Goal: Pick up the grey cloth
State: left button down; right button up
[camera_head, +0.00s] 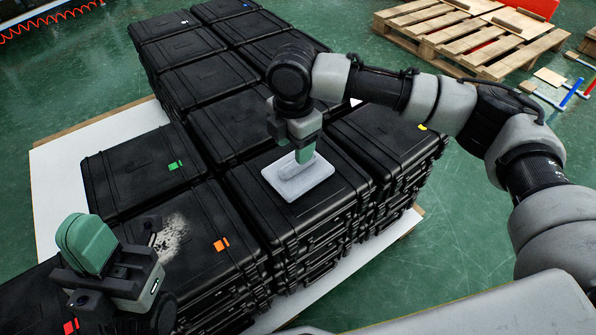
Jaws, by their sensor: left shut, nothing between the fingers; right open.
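The grey cloth (293,187) lies flat on the lid of a black case in the middle of the camera_head view. My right gripper (304,160) points down over the cloth, with its green fingers at or just above the cloth's upper middle. It is open, and I cannot tell whether the fingers touch the cloth. Part of the cloth is hidden behind the fingers. My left gripper (86,243) is at the lower left, shut and empty, with its green fingers turned up, away from the cloth.
Stacked black cases (185,85) fill the middle on a white board (60,185). One lid has a pale dusty patch (172,236) and an orange label (221,244). A wooden pallet (468,38) stands at the upper right. Green floor (470,240) is open at right.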

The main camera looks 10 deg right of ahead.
aim_at(298, 168)
notch_tip(298, 168, down, 5)
jog(key=b, duration=0.3)
jog(key=shift+s+d, duration=0.15)
grip_shut()
